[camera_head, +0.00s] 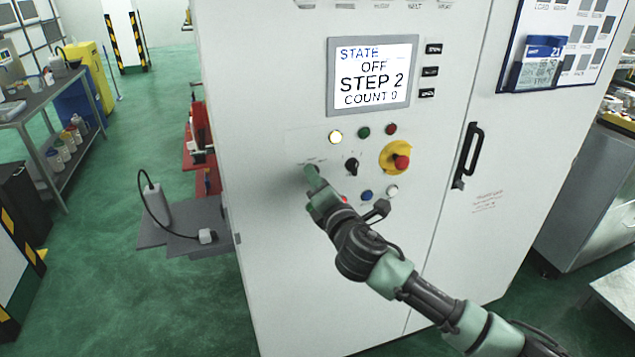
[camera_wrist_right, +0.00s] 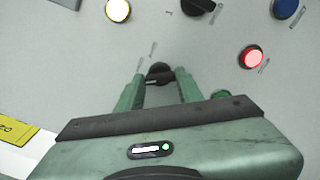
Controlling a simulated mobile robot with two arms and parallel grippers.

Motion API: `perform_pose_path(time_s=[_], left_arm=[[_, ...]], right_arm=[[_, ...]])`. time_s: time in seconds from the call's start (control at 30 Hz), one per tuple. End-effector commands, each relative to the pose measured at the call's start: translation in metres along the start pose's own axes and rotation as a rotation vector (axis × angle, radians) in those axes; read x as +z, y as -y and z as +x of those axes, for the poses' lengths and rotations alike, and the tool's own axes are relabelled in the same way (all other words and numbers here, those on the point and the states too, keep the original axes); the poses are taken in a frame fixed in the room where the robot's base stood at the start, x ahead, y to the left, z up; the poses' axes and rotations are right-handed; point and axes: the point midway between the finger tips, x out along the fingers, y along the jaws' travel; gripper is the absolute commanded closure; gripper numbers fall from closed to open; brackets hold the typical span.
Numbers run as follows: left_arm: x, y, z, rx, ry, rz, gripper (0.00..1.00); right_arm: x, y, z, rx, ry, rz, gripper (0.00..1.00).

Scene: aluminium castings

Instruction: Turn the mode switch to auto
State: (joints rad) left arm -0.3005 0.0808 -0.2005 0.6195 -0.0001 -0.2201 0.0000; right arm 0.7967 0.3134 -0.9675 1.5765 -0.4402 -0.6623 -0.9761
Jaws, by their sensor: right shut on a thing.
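My right gripper (camera_head: 312,174) is at the left side of the control panel on the white cabinet (camera_head: 270,240). In the right wrist view its two green fingers stand on either side of a small black rotary switch (camera_wrist_right: 158,72), and they are shut on it. Faint marks beside this switch are too small to read. In the head view the gripper hides this switch. A second black rotary switch (camera_head: 351,166) sits to its right, untouched. The screen (camera_head: 372,75) reads STATE OFF, STEP 2, COUNT 0. My left gripper is out of view.
A black door handle (camera_head: 467,155) stands out farther right.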

Motion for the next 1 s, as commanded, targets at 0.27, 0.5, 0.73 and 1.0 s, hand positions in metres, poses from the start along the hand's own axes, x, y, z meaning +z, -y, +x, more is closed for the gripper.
perform_pose_path(time_s=[0.27,0.5,0.73,1.0], left_arm=[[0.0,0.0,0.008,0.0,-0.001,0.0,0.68],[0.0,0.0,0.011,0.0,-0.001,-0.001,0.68],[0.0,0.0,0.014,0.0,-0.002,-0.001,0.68],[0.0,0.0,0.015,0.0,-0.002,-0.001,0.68]], right_arm=[[-0.002,0.002,0.0,-0.002,-0.002,0.26,1.0],[-0.002,0.002,0.0,-0.002,-0.002,0.489,1.0],[-0.002,0.002,0.0,-0.003,-0.001,0.707,1.0],[-0.002,0.001,0.0,-0.003,-0.001,0.962,1.0]])
